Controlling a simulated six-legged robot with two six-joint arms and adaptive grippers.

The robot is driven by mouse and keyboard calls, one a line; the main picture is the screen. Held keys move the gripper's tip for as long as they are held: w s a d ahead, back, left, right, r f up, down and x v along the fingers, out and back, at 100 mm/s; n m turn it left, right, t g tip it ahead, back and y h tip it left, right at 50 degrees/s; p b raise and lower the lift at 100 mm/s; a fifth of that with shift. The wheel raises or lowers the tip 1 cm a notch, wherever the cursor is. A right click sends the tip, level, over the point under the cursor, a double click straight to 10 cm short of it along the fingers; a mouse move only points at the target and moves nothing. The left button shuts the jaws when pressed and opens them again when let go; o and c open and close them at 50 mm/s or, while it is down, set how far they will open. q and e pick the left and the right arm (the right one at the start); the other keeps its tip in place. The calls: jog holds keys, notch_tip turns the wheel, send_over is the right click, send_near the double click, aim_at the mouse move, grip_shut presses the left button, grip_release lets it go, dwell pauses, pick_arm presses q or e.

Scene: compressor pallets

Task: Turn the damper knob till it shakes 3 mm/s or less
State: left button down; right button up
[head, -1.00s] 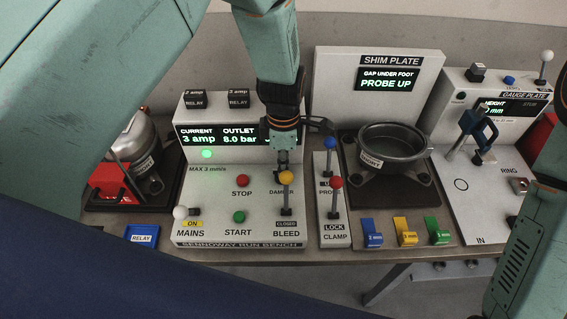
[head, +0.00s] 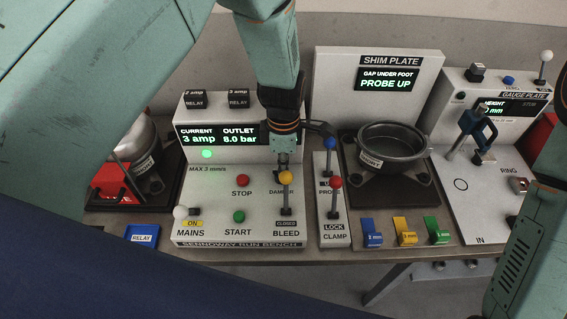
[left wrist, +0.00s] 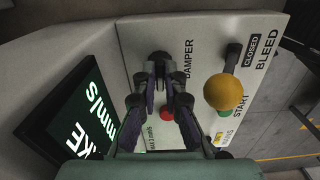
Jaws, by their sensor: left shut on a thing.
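The damper knob (left wrist: 160,60) is a small dark knob beside the DAMPER label on the run bench (head: 190,222). My left gripper (head: 283,165) reaches down from above onto it. In the left wrist view, my left gripper's two fingers (left wrist: 160,102) are closed in on the knob. The bench display (head: 213,136) reads CURRENT 3 amp and OUTLET 8.0 bar; my left arm covers its right part. In the left wrist view the display (left wrist: 82,118) shows only part of "SHAKE" and "mm/s"; its number is out of sight. A label reads MAX 3 mm/s. My right gripper is not in view.
The yellow-topped bleed lever (head: 286,178) stands close by my left gripper. The red stop button (head: 242,180) and green start button (head: 239,216) sit to its left. Blue and red clamp-side levers (head: 334,183) stand to the right. A compressor (head: 145,165) stands at left.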

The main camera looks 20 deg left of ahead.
pick_arm(q)
jog(key=shift+m, duration=0.7)
jog(key=c, duration=1.7)
grip_release()
notch_tip(320, 180, up, 12)
